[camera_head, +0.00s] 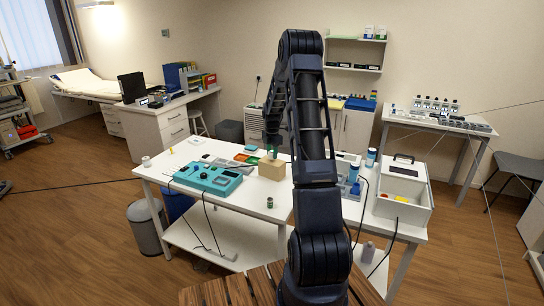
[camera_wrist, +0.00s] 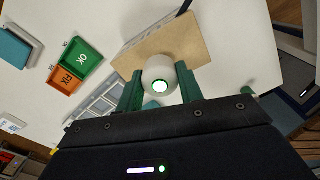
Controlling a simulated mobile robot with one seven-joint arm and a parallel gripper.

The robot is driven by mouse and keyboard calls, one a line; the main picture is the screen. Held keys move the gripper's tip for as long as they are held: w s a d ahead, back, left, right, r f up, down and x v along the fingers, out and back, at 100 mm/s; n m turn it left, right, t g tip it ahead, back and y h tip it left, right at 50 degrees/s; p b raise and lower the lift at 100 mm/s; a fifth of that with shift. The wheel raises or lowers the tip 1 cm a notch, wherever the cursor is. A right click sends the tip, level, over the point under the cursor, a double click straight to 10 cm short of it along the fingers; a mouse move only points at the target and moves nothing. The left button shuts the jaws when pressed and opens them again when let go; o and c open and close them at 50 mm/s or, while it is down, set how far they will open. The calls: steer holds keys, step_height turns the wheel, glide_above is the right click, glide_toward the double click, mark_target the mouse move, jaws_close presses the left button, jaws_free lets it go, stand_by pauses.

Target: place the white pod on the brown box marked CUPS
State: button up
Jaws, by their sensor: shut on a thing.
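The box's plain tan top (camera_wrist: 186,42) shows behind the pod in the wrist view. I cannot tell whether the pod touches the box. No CUPS marking is readable.
A teal device (camera_head: 208,178) with knobs lies left of the box. A green tray (camera_wrist: 82,60) marked OK and an orange tray (camera_wrist: 62,80) marked FIX lie nearby. A small green cylinder (camera_head: 270,202) stands at the table's front. A white case (camera_head: 404,190) stands to the right.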

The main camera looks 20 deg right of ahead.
steer(key=shift+f, duration=0.8)
steer(key=shift+f, duration=0.15)
steer(key=o, duration=1)
steer(key=shift+c, duration=0.2)
